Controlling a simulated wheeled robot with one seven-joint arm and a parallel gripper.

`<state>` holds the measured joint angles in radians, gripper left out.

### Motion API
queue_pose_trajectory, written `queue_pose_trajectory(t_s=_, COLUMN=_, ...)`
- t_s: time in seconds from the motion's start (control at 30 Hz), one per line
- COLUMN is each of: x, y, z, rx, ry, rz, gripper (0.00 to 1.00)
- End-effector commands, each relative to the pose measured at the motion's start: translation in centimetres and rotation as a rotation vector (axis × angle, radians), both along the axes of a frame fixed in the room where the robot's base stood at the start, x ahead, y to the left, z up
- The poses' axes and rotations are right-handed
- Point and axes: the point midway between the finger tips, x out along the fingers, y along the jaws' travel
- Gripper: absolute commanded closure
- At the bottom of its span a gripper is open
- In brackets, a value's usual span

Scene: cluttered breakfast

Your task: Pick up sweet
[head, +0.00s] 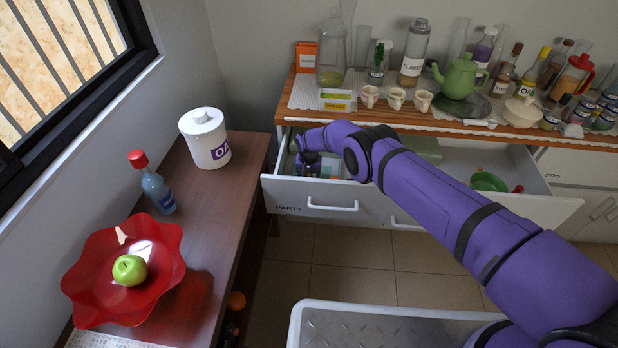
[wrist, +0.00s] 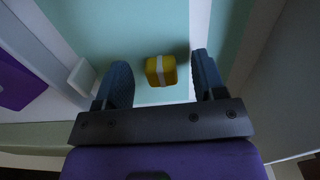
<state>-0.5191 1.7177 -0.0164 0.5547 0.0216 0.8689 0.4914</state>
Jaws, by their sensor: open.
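A small yellow block with a pale band, which looks like the sweet (wrist: 160,70), lies on a light blue-green surface in the wrist view. My gripper (wrist: 163,80) is open, with its two dark fingers on either side of the sweet and apart from it. In the head view my gripper (head: 309,163) reaches down into the open drawer marked PARTY (head: 315,198). The sweet cannot be made out in the head view, where my arm and gripper cover part of the drawer.
A wooden counter (head: 345,116) with jars, cups and a green teapot (head: 459,76) stands just behind the drawer. A green dish (head: 488,182) lies in the drawer's right part. At left, a table holds a white canister (head: 205,138) and a red bowl (head: 90,285).

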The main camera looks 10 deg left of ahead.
Motion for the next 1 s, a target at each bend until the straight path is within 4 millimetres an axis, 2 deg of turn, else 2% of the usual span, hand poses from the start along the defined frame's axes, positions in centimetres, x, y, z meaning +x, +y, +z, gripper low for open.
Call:
queue_pose_trajectory(t_s=0.1, x=-0.02, y=0.00, z=-0.58, rx=0.000, ry=0.000, rz=0.000, gripper=0.36)
queue_pose_trajectory(t_s=0.37, x=-0.03, y=0.00, z=-0.66, rx=0.000, ry=0.000, rz=0.000, gripper=0.36)
queue_pose_trajectory(t_s=0.6, x=-0.03, y=0.00, z=-0.65, rx=0.000, ry=0.000, rz=0.000, gripper=0.88)
queue_pose_trajectory(t_s=1.0, x=-0.02, y=0.01, z=-0.57, rx=0.000, ry=0.000, rz=0.000, gripper=0.89)
